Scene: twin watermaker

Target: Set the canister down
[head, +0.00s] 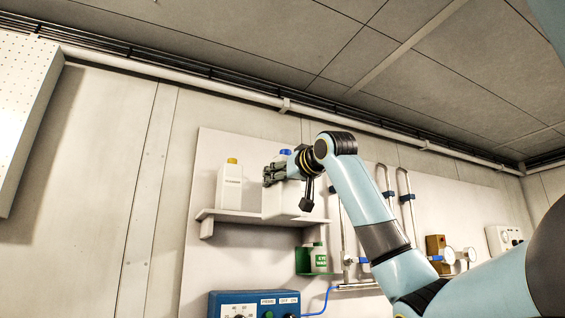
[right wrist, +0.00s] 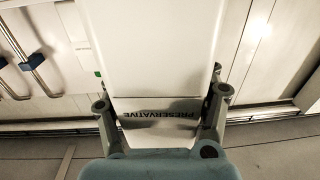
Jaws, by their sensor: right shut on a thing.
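The white canister (head: 280,203) with a blue cap is in my right gripper (head: 275,175), upright at the right part of the wall shelf (head: 235,216). Its lower end overlaps the shelf's front edge in the head view; I cannot tell whether it touches the shelf. In the right wrist view the canister (right wrist: 160,60) fills the space between the two fingers of the right gripper (right wrist: 162,105), and its label reads PRESERVATIVE, upside down in the picture. My left gripper is not in view.
A second white canister (head: 230,187) with a yellow cap stands on the shelf to the left. Below are a green holder with a small bottle (head: 319,260) and a blue control box (head: 253,304). Pipes (head: 408,205) and gauges are at the right.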

